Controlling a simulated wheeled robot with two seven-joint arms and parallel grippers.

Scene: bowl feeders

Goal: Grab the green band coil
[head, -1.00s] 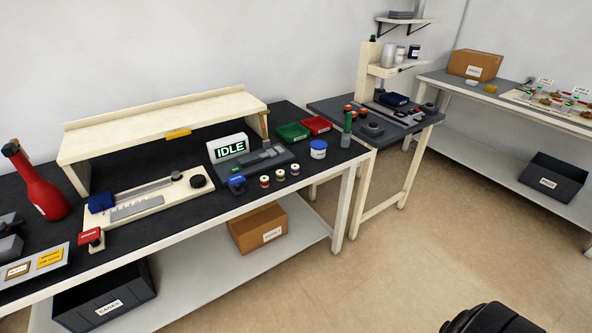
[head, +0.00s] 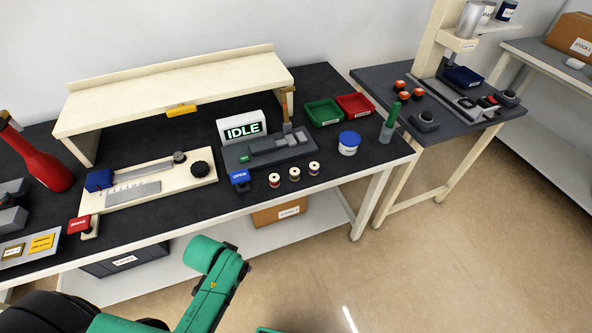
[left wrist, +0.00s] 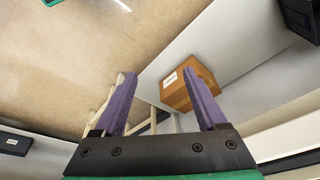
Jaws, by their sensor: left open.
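Three small coils stand in a row on the dark bench top in front of the grey fixture. The left coil (head: 274,180) has a reddish band, the middle coil (head: 294,174) looks olive or greenish, and the right coil (head: 314,168) looks reddish or purple. The bands are too small to be sure which is green. My left gripper (left wrist: 159,76) is open and empty, its purple fingers apart in the left wrist view. It points at the floor and lower shelf, away from the coils. My right gripper is not in view.
The grey fixture (head: 268,150) with its IDLE display stands behind the coils; a blue OPEN block (head: 240,177) is left of them. A blue-lidded jar (head: 348,144) and a green tray (head: 323,113) are to the right. A cardboard box (left wrist: 190,85) sits on the lower shelf.

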